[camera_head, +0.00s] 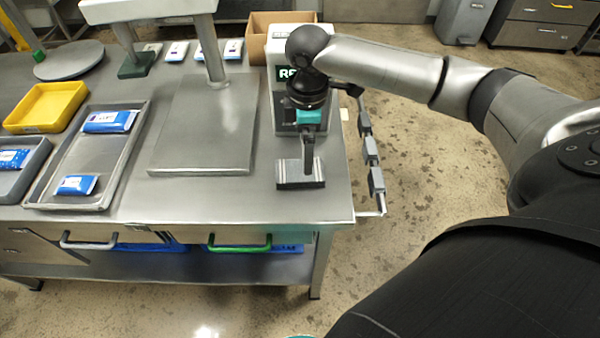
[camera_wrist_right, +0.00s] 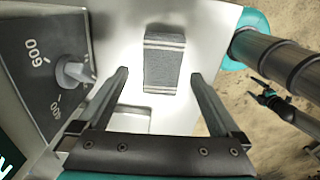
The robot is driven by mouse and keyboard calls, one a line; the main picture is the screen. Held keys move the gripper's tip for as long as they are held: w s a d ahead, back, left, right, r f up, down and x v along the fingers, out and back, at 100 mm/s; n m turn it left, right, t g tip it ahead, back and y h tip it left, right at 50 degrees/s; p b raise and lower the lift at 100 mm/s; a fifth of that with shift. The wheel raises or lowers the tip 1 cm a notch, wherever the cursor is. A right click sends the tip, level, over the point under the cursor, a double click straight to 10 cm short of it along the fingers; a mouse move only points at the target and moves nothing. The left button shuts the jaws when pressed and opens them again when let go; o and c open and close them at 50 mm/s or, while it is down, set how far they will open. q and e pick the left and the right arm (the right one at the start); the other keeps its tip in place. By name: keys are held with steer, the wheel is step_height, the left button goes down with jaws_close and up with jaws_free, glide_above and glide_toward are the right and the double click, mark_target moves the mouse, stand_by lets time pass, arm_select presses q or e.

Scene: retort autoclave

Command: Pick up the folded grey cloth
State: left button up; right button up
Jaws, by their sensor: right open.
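The folded grey cloth (camera_head: 288,174) lies flat near the right front corner of the steel table (camera_head: 240,205). It is a small dark grey rectangle with pale stripes at its ends, and it also shows in the right wrist view (camera_wrist_right: 163,64). My right gripper (camera_wrist_right: 159,76) is open and points down over the cloth. In the right wrist view the cloth appears between and just beyond the fingertips, apart from both. In the head view the gripper (camera_head: 308,160) partly covers the cloth. My left gripper is not in view.
A white machine (camera_head: 283,108) stands right behind my right gripper; its dial (camera_wrist_right: 73,72) shows close to the left finger. A steel platform scale (camera_head: 205,130) stands left of the cloth. A metal tray (camera_head: 112,160) with blue pouches lies farther left. Grey blocks (camera_head: 371,152) hang beyond the table's right edge.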

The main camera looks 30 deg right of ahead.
steer(key=f, duration=0.1)
steer(key=f+b, duration=0.1)
steer(key=f, duration=0.3)
steer(key=shift+s+a+f, duration=0.1)
steer(key=shift+a+f, duration=0.05)
steer(key=shift+a, duration=0.2)
steer(key=shift+f, duration=0.4)
steer(key=shift+c, duration=0.2)
steer(key=c, duration=1.1)
steer(key=shift+r, duration=0.1)
steer(key=shift+c, duration=0.2)
step_height(320, 180, up, 20)
steer(key=p, duration=0.4)
